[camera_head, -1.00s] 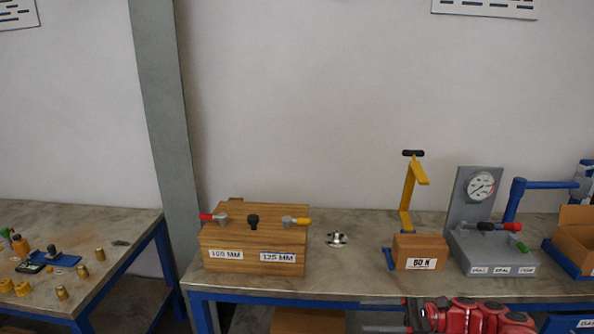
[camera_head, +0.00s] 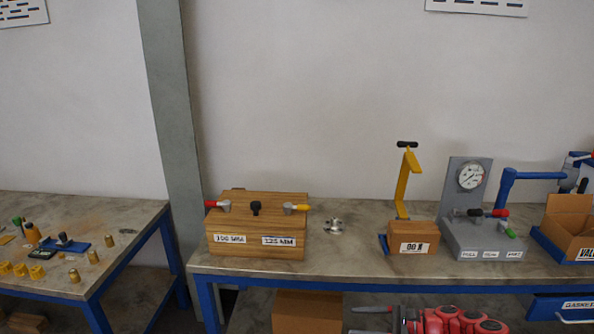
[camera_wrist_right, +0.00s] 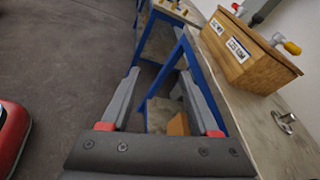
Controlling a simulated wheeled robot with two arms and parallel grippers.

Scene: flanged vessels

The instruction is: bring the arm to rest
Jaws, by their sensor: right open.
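My right arm shows at the bottom of the head view, red and grey, in front of the main bench's front edge. Its gripper (camera_head: 372,321) points left there, below the bench top. In the right wrist view the right gripper (camera_wrist_right: 161,85) has its two grey fingers wide apart with nothing between them. The floor and the blue bench legs show beyond the fingers. My left gripper is not in view.
The bench (camera_head: 350,262) carries a wooden block (camera_head: 258,222) with handles, a small metal flange (camera_head: 333,226), a brown box (camera_head: 413,238) and a grey gauge stand (camera_head: 466,190). A second table (camera_head: 110,268) with brass parts stands left. Open floor (camera_wrist_right: 60,60) lies beside the bench.

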